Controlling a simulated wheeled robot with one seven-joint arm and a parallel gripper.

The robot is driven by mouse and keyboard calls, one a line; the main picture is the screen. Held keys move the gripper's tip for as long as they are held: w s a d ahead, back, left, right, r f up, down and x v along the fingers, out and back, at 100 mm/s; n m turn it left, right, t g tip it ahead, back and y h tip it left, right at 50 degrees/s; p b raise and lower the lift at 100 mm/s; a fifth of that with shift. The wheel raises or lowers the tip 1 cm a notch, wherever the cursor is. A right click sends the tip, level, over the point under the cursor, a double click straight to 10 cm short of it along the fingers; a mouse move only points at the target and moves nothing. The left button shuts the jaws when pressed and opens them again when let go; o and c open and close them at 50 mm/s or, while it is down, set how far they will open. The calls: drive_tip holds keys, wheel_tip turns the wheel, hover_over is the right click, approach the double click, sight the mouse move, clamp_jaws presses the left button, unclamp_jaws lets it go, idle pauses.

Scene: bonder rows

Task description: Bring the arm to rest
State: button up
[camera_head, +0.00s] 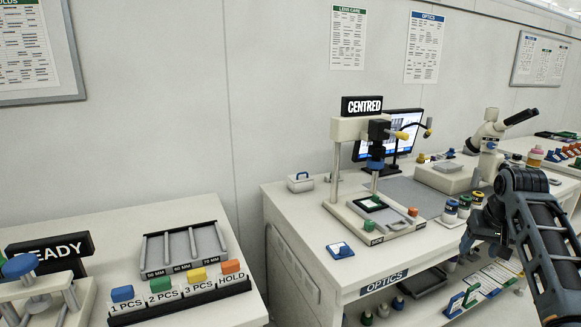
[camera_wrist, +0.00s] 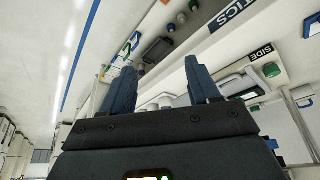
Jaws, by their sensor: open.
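My gripper (camera_wrist: 163,90) shows in the wrist view with its two dark blue fingers well apart and nothing between them. In the head view my dark arm comes in from the right edge, in front of the optics bench (camera_head: 288,205). The arm's folded part covers some of the bench's right side and lower shelf. The gripper's fingertips are hard to make out in the head view. No object is held.
A bonder stand with a "CENTRED" sign (camera_head: 361,106) and a microscope (camera_head: 487,135) stand on the bench. Jars (camera_head: 450,210) sit near my arm. A left table (camera_head: 130,220) holds labelled coloured blocks (camera_head: 160,284). A gap separates the two tables.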

drive_tip(key=s+a+f+t, duration=0.1)
drive_tip(key=s+a+f, duration=0.35)
drive_tip(key=f, duration=0.25)
drive_tip(key=s+a+f+t, duration=0.1)
drive_tip(key=s+a+f, duration=0.2)
drive_tip(key=a+f, duration=0.4)
drive_tip(key=s+a+f+n+t, duration=0.1)
drive_tip(key=s+a+f+t, duration=0.1)
drive_tip(key=s+a+f, duration=0.45)
drive_tip(key=s+a+f+n+t, duration=0.1)
drive_tip(key=s+a+f, duration=0.15)
drive_tip(key=s, duration=0.65)
drive_tip(key=s+a+r+t, duration=0.1)
drive_tip(key=s+a+r, duration=0.2)
drive_tip(key=s, duration=0.6)
drive_tip(key=s+a+r+t, duration=0.2)
drive_tip(key=s+a+r, duration=0.1)
drive_tip(key=s, duration=0.6)
drive_tip(key=s+r+n+t+y, duration=0.1)
drive_tip(key=s+r+n+t, duration=0.1)
drive_tip(key=s+r, duration=1.2)
wheel_tip(320, 180, up, 3)
drive_tip(key=shift+a+r+t+y, duration=0.1)
drive_tip(key=shift+a+t+y, duration=0.2)
drive_tip(key=shift+a+t, duration=0.1)
drive_tip(key=shift+s, duration=0.1)
